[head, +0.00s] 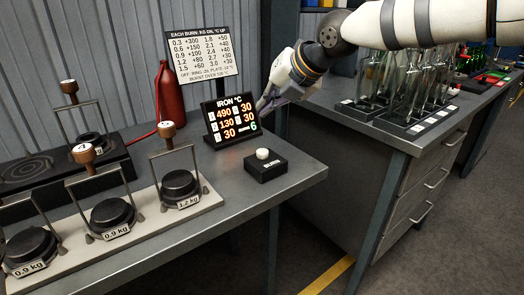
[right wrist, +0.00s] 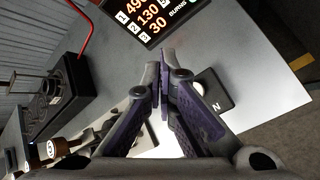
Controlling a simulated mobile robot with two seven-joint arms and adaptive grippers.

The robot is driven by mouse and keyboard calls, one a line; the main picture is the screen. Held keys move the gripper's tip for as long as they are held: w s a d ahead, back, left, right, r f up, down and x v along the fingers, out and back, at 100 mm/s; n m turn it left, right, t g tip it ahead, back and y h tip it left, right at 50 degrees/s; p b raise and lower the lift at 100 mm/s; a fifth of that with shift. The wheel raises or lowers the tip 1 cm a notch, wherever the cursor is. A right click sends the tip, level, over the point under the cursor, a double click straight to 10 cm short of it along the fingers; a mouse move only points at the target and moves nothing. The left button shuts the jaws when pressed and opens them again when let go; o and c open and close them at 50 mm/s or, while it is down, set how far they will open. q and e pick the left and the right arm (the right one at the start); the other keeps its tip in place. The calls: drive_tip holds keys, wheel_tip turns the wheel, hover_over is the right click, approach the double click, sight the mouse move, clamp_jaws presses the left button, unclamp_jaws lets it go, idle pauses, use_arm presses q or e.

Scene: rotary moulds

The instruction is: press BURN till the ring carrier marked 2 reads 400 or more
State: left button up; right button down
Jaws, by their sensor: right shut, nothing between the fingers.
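The black BURN box (head: 267,168) sits near the bench's right end with a white button (head: 263,153) on top. The IRON °C display (head: 229,121) beside it shows 490 in row 1, 130 in row 2 and 30 in row 3; its small last figure looks like 6. My right gripper (head: 262,106) is shut and empty, beside the display and above the bench behind the button. In the right wrist view the closed fingers (right wrist: 161,72) partly cover the box (right wrist: 218,102). My left gripper is not in view.
Several round irons, such as one (head: 181,187) labelled 1.2 kg, stand on a pale board (head: 152,218) at front left. A dark burner plate (head: 35,168), a red bottle (head: 170,93) and a chart (head: 203,54) stand behind.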

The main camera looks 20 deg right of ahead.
sight(266, 150)
wheel_tip(266, 150, down, 7)
drive_tip(key=shift+f, duration=0.15)
drive_tip(key=shift+f, duration=0.1)
idle(1.5)
drive_tip(key=shift+f, duration=0.3)
drive_tip(key=shift+f, duration=0.55)
idle(0.7)
drive_tip(key=shift+r, duration=0.95)
drive_tip(key=shift+r, duration=0.1)
drive_tip(key=shift+r, duration=2.4)
